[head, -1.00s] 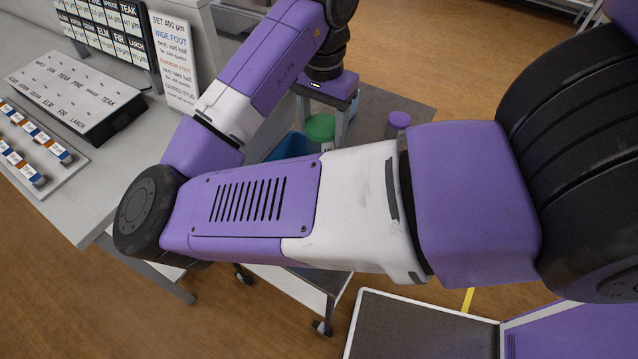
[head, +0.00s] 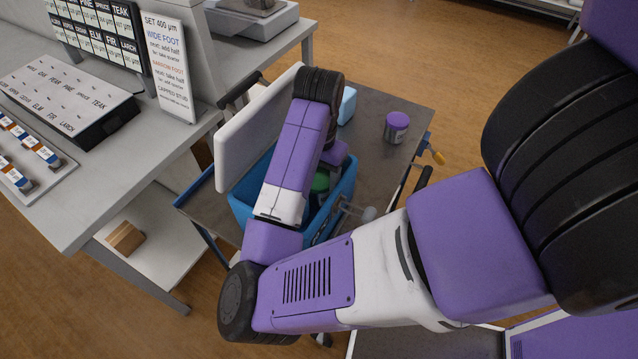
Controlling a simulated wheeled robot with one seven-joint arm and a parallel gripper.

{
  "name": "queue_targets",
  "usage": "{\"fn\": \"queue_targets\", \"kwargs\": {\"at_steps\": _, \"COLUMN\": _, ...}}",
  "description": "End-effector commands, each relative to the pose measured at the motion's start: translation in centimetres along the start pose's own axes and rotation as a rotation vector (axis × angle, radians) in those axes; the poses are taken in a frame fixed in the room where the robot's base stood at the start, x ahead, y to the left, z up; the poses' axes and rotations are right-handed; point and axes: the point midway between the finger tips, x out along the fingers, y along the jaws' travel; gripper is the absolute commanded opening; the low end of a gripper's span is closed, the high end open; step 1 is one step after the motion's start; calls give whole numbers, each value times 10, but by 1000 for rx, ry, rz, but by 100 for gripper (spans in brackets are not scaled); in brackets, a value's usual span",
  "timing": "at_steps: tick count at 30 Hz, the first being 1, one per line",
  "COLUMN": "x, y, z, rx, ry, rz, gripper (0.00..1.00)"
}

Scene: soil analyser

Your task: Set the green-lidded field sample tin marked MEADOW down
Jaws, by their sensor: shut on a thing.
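The green-lidded tin (head: 320,182) shows only in part, low between my forearm and the right wall of a blue crate (head: 340,192). Its marking is not readable. My gripper (head: 329,168) is shut on the tin from above, mostly hidden behind my own arm links. The tin looks to be within the crate's opening. I cannot tell whether it touches the crate's floor.
The crate stands on a dark-topped cart (head: 375,105), beside an upright white panel (head: 247,135). A purple-lidded tin (head: 396,127) and a light-blue block (head: 347,105) stand on the cart. A grey bench (head: 70,185) with label boards is at left.

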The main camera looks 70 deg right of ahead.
Motion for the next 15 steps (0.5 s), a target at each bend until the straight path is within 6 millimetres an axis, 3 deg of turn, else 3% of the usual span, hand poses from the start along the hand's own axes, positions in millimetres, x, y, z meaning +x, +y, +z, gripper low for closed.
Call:
{"fn": "queue_targets", "kwargs": {"at_steps": 3, "x": 15, "y": 0, "z": 0, "rx": -2, "ry": 0, "rz": 1, "gripper": 9}}
{"fn": "queue_targets", "kwargs": {"at_steps": 14, "x": 18, "y": 0, "z": 0, "rx": 0, "ry": 0, "rz": 0, "gripper": 9}}
{"fn": "queue_targets", "kwargs": {"at_steps": 15, "x": 18, "y": 0, "z": 0, "rx": 0, "ry": 0, "rz": 1, "gripper": 64}}
